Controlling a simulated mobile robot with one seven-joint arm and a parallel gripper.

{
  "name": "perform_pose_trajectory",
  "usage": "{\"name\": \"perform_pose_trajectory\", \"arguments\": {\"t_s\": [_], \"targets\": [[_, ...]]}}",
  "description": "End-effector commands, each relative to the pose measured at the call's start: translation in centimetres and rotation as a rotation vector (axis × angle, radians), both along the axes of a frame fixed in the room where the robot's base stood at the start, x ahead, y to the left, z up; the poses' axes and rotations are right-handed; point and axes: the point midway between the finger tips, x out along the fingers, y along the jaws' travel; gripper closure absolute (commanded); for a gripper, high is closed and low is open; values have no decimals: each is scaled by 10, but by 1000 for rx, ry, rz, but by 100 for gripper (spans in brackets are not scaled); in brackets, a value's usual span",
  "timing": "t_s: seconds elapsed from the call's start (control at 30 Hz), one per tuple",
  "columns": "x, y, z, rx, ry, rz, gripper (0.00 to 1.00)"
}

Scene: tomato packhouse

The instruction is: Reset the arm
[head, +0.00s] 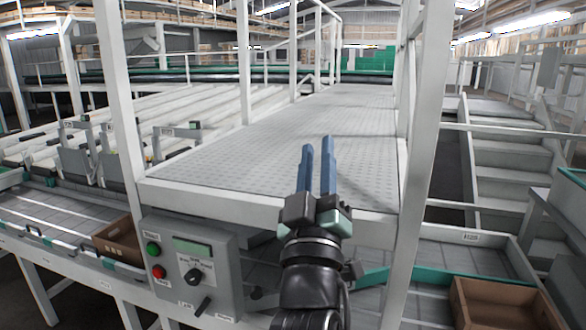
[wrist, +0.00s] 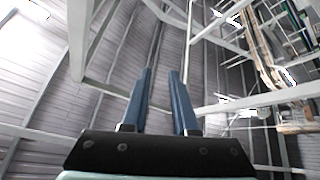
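My gripper (head: 317,145) is raised in the middle of the head view, its two blue fingers pointing up and forward. The fingers are apart with nothing between them. In the wrist view my gripper (wrist: 163,75) also shows an empty gap, with the ceiling and white beams beyond. The arm stands in front of the near edge of a raised grey walkway (head: 270,130) and touches nothing that I can see.
A grey control box (head: 190,262) with green and red buttons and a knob is left of the arm. Brown crates sit low at left (head: 120,238) and right (head: 500,303). White posts (head: 122,90) frame the walkway on both sides. Steps (head: 505,155) rise at right.

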Motion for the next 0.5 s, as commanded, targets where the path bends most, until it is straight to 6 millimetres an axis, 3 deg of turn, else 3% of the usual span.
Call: {"name": "perform_pose_trajectory", "arguments": {"t_s": [0.03, 0.1, 0.2, 0.5], "targets": [[-23, 3, 31, 71, -51, 43, 73], [-54, 7, 64, 164, -106, 110, 73], [-96, 13, 101, 270, -168, 209, 73], [-209, 35, 169, 445, -287, 485, 73]]}}
